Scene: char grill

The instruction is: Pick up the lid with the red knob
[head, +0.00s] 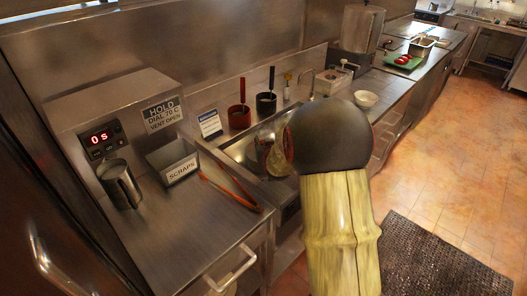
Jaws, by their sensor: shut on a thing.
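I cannot make out a lid with a red knob in the head view. My arm, with a dark rounded joint and a pale yellow ribbed sleeve, covers the right part of the sink. My gripper does not show clearly; it is probably hidden behind that joint. A pale brownish object (277,160) shows at the sink just left of the joint, partly covered. I cannot tell what it is.
A steel counter bears a heated unit (103,137), a steel cup (121,184), a scraps bin (181,174) and orange tongs (232,193). Red (239,118) and dark (266,103) containers stand behind the sink. A white bowl (366,99) stands beyond. A dark mat (440,262) lies on the floor.

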